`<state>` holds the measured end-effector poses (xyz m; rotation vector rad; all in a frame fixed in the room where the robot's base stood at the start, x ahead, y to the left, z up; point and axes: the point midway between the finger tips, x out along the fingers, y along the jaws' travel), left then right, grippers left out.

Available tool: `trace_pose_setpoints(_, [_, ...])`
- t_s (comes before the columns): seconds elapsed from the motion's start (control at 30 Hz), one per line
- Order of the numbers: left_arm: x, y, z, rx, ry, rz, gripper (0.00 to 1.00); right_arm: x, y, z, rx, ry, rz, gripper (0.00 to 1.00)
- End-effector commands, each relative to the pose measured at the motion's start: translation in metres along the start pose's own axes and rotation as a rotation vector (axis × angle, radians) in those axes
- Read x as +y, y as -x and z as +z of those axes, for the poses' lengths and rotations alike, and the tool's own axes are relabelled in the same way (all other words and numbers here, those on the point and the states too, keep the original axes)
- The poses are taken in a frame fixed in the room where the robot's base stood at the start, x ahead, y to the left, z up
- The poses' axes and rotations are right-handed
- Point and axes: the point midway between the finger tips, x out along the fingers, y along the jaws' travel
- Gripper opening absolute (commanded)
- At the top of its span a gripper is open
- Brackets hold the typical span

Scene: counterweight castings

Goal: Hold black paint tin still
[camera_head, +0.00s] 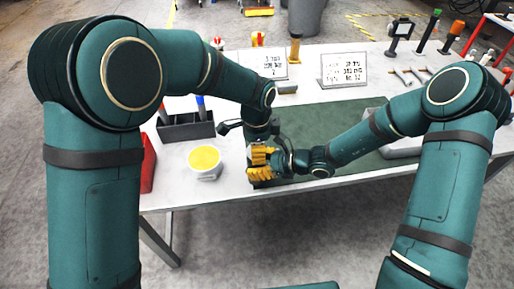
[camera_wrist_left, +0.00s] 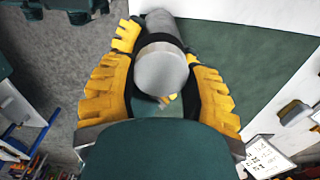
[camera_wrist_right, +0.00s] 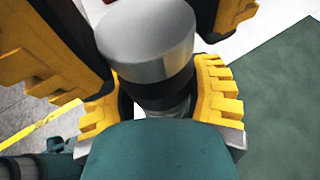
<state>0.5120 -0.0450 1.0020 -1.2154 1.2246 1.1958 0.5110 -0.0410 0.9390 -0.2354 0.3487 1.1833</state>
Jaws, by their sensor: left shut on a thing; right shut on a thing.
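The black paint tin (camera_wrist_left: 160,70) is a cylinder with a smooth grey end and a black band. It sits between the yellow fingers of my left gripper (camera_wrist_left: 160,95) in the left wrist view. In the right wrist view the tin (camera_wrist_right: 147,38) shows large, with its black band between the fingers of my right gripper (camera_wrist_right: 160,105). Both grippers are shut on it. In the head view my left gripper (camera_head: 261,154) and right gripper (camera_head: 264,173) meet at the table's front edge and mostly hide the tin. I cannot tell its exact tilt.
A white tub of yellow paint (camera_head: 204,160) stands left of the grippers. A dark holder with markers (camera_head: 186,130) and a red box (camera_head: 148,165) are farther left. A green mat (camera_head: 335,125) lies to the right. Sign cards (camera_head: 344,70) stand behind.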

Motion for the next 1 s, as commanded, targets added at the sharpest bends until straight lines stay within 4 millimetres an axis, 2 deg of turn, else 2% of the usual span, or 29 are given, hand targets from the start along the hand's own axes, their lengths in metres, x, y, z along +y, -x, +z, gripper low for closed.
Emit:
trace_pose_setpoints(0.03, [0.0041,-0.0067,0.0023,-0.011,-0.003,0.014,0.37,-0.0023,-0.0004,0.0067,-0.013,0.007,-0.003,0.12])
trace_pose_setpoints(0.33, [0.0039,-0.0113,0.0031,-0.013,-0.002,0.012,0.37,-0.0023,-0.0007,0.0084,-0.015,0.011,-0.002,0.12])
trace_pose_setpoints(1.0, [0.0032,-0.0091,0.0054,-0.015,-0.002,0.017,0.37,-0.0015,-0.0012,0.0089,-0.015,0.015,0.000,0.12])
